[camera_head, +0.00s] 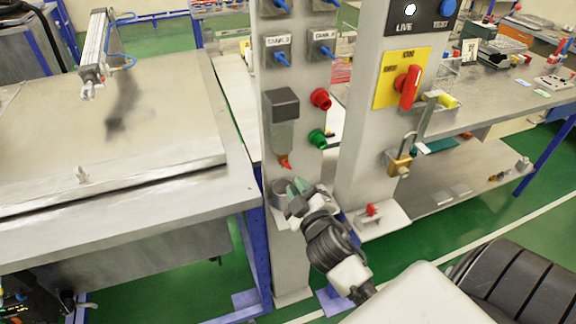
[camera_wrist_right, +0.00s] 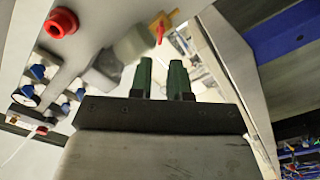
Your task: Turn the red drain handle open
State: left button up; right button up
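The small red drain handle (camera_head: 285,162) is at the bottom of a grey filter bowl (camera_head: 282,136) on the left metal post. In the right wrist view the handle (camera_wrist_right: 160,27) looks red-orange and lies beyond the fingertips. My right gripper (camera_head: 298,186) has two green fingers, just below and slightly right of the handle in the head view. In the wrist view the fingers (camera_wrist_right: 161,72) stand apart with an empty gap, so it is open. A gap shows between fingertips and handle. My left gripper is in neither view.
Red (camera_head: 320,98) and green (camera_head: 317,138) push buttons sit right of the bowl. A grey cup (camera_head: 284,193) is on the post beside my fingers. The right post has a red rotary switch (camera_head: 408,87) and padlock (camera_head: 399,164). A metal table (camera_head: 150,221) stands left.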

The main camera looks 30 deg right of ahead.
aim_at(287, 167)
jog(key=p+x, duration=0.1)
jog(key=x, duration=0.6)
jog(key=shift+s, duration=0.1)
grip_shut()
